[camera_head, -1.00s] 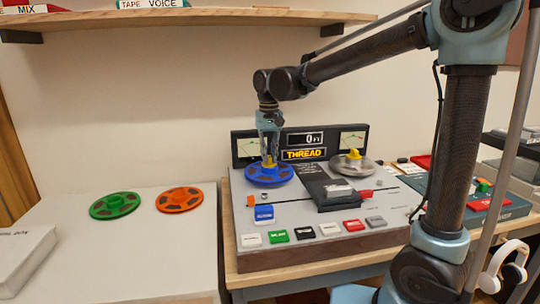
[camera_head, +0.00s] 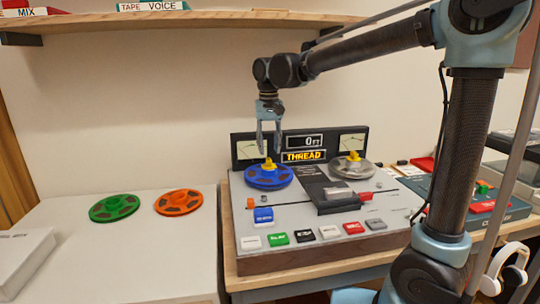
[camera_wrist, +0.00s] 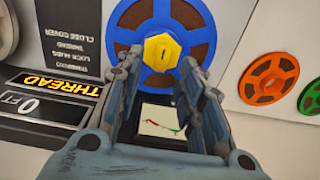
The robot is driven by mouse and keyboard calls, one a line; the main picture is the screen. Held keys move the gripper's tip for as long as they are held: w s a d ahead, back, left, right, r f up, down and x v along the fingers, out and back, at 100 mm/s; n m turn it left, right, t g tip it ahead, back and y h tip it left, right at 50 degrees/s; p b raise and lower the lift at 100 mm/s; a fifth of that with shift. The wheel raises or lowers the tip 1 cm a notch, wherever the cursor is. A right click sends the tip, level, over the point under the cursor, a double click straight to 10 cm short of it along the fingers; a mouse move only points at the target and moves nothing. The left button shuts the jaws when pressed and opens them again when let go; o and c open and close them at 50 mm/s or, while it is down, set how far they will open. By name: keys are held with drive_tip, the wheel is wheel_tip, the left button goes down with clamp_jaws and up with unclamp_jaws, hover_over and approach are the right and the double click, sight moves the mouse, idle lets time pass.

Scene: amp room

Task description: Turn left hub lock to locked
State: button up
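The left hub lock is a yellow knob (camera_head: 268,163) at the centre of a blue reel (camera_head: 268,178) on the left of the tape machine (camera_head: 290,212). In the wrist view the yellow knob (camera_wrist: 161,52) looks hexagonal with a small dark mark, and the blue reel (camera_wrist: 195,20) surrounds it. My gripper (camera_head: 269,150) points down above the knob, apart from it. Its two fingers (camera_wrist: 161,68) are spread with nothing held between them. The display (camera_head: 303,155) reads "THREAD". I cannot tell from the knob whether it is locked.
A second yellow knob (camera_head: 353,155) sits on the clear right reel (camera_head: 350,168). Several coloured buttons line the machine's front. A green reel (camera_head: 114,207) and an orange reel (camera_head: 179,201) lie on the white surface at left. A wooden shelf (camera_head: 190,19) hangs above.

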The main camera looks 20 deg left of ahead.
sight(269, 158)
wheel_tip(269, 158, up, 8)
drive_tip(key=shift+f, duration=0.15)
idle(0.6)
